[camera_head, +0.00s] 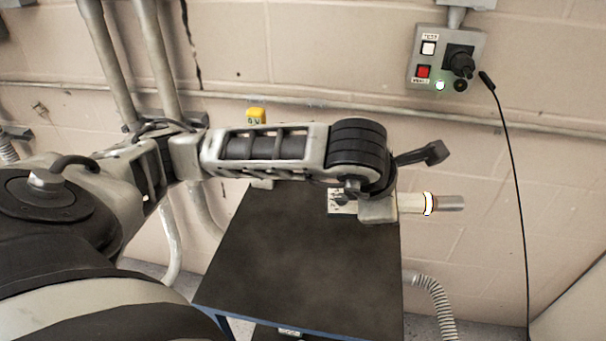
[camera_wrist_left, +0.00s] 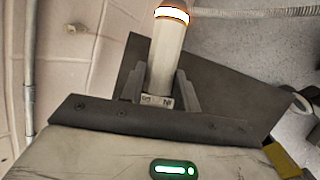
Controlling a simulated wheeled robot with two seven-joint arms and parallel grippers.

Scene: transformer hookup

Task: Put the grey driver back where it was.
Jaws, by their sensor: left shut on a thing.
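My left gripper (camera_head: 392,205) is shut on a pale grey, rod-shaped tool, which I take to be the grey driver (camera_head: 410,203). The tool has a bright white band with orange edges and sticks out to the right, past the right edge of the dark tabletop. In the left wrist view the driver (camera_wrist_left: 165,60) stands between the two fingers of my left gripper (camera_wrist_left: 163,88), pointing away from the palm. Its gripped end is partly hidden by the fingers. My right gripper is in neither view.
The dark tabletop (camera_head: 300,265) looks bare where it shows. A yellow object (camera_head: 256,115) is partly hidden behind my left arm. A grey control box (camera_head: 443,58) hangs on the wall, with a black cable (camera_head: 509,150) to its right. A flexible conduit (camera_head: 437,300) stands beside the table.

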